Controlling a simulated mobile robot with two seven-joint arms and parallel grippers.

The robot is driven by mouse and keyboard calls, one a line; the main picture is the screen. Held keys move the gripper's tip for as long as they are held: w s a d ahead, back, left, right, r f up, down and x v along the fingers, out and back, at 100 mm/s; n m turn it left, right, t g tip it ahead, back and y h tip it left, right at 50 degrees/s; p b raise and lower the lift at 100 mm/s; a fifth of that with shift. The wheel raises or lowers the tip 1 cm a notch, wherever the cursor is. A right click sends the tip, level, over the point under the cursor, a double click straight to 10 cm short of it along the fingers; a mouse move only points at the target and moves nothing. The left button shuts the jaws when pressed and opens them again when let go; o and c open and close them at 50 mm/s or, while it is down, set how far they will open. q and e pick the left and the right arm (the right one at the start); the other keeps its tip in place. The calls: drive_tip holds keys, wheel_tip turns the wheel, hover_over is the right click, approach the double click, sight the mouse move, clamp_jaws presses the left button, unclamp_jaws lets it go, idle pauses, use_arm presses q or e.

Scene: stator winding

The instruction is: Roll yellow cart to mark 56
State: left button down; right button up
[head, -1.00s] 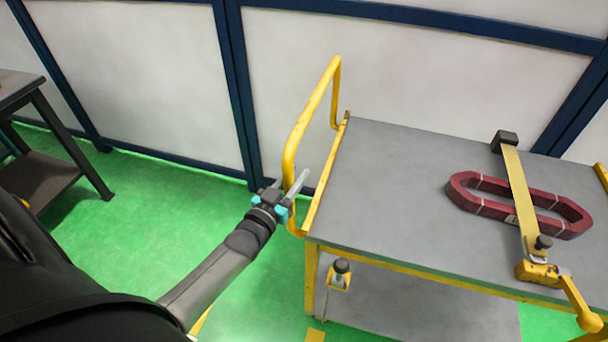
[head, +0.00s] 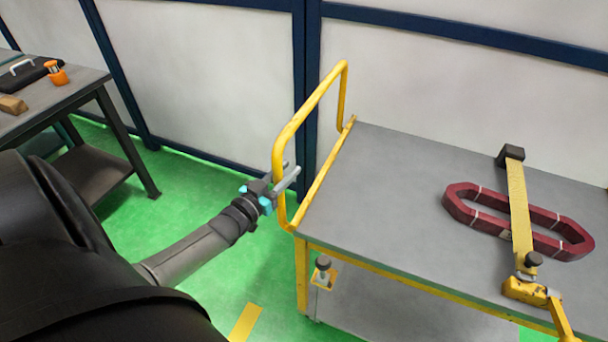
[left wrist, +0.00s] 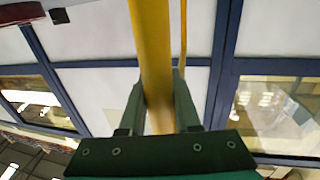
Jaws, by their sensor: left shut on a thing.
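The yellow cart has a grey top (head: 400,190) with a yellow edge and a yellow push handle (head: 309,108) at its left end. My left gripper (head: 283,183) is at the near upright of that handle. In the left wrist view the yellow bar (left wrist: 152,60) runs between the two fingers of my left gripper (left wrist: 158,100), which are shut on it. No floor mark with a readable number shows. My right gripper is not in view.
A workbench (head: 85,82) with a dark case (head: 30,72) and an orange holder (head: 57,74) stands at the left. White wall panels (head: 200,70) with blue posts run behind the cart. Green floor (head: 190,185) is free between bench and cart. A yellow floor strip (head: 245,322) shows at the bottom.

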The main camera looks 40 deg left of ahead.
use_arm(q)
drive_tip(key=s+a+b, duration=0.2)
drive_tip(key=a+b, duration=0.1)
drive_tip(key=a, duration=0.8)
drive_tip(key=shift+s, duration=0.35)
drive_tip(key=shift+a, duration=0.2)
drive_tip(key=c, duration=0.7)
unclamp_jaws()
drive_tip(key=shift+o, duration=0.4)
drive_tip(key=shift+s, duration=0.1)
